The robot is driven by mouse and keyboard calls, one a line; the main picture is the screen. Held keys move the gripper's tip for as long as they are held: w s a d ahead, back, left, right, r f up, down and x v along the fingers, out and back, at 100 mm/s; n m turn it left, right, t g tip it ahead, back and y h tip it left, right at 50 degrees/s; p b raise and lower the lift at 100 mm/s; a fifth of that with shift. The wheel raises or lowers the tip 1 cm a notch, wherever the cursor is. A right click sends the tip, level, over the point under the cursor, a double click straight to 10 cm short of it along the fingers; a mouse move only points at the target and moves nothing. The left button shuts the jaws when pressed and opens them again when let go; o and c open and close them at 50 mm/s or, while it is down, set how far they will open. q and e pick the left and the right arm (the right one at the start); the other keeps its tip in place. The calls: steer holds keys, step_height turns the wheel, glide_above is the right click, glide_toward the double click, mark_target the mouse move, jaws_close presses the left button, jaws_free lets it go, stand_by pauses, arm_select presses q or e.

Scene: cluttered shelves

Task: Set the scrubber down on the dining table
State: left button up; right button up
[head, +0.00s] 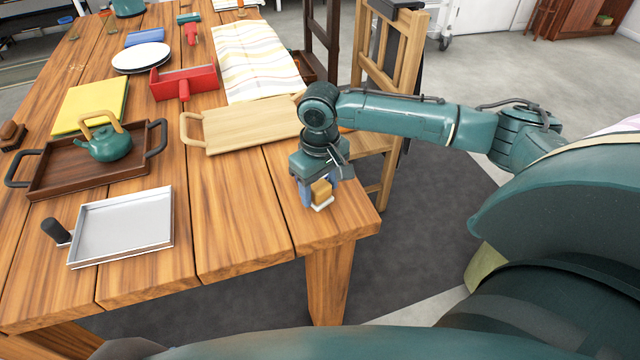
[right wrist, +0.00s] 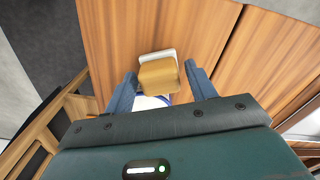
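The scrubber (head: 321,190) is a small tan block with a white base, at the near right corner of the wooden dining table (head: 235,235). It appears to rest on the tabletop, though contact is hard to confirm. My right gripper (head: 318,197) points down over it. In the right wrist view the scrubber (right wrist: 159,76) sits between and slightly beyond the two blue fingertips of my right gripper (right wrist: 161,80). The fingers are spread, with narrow gaps on both sides of the block. My left gripper is not in view.
A metal tray (head: 122,225), a wooden tray with a teal kettle (head: 104,143), a cutting board (head: 250,125), a red box-like item (head: 185,82), a striped cloth (head: 255,60) and a white plate (head: 141,57) occupy the table. Bare wood surrounds the scrubber. A wooden chair (head: 385,55) stands behind my right arm.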

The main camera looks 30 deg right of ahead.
mark_target(320, 186)
steer(key=shift+o, duration=0.4)
step_height(320, 186, up, 12)
steer(key=p, duration=0.1)
steer(key=shift+r+p, duration=0.15)
steer(key=shift+p, duration=0.25)
stand_by(0.3)
